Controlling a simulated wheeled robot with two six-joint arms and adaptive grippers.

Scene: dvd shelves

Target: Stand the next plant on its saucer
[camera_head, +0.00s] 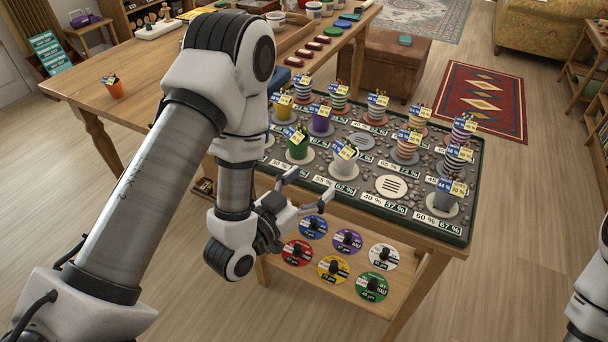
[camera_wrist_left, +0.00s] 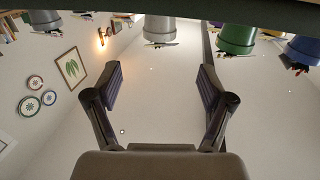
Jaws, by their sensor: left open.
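A small orange pot (camera_head: 116,90) with a plant and label stands on the wooden table at the left. A pebbled tray (camera_head: 466,236) holds several potted plants on saucers. One empty saucer (camera_head: 391,187) is in its front row and another empty saucer (camera_head: 361,141) lies farther back. My left gripper (camera_head: 300,192) is open and empty, just off the tray's front edge. The left wrist view looks upside down past its spread fingers (camera_wrist_left: 159,76), with a pale pot (camera_wrist_left: 159,29), a green pot (camera_wrist_left: 236,38) and a blue pot (camera_wrist_left: 304,48) along the top. My right gripper is out of view.
Percentage cards line the tray. Coloured discs with black knobs (camera_head: 347,241) lie on a lower shelf below it. A brown ottoman (camera_head: 391,62) and a red rug (camera_head: 480,100) are behind. The wooden table (camera_head: 180,75) is mostly bare near the orange pot.

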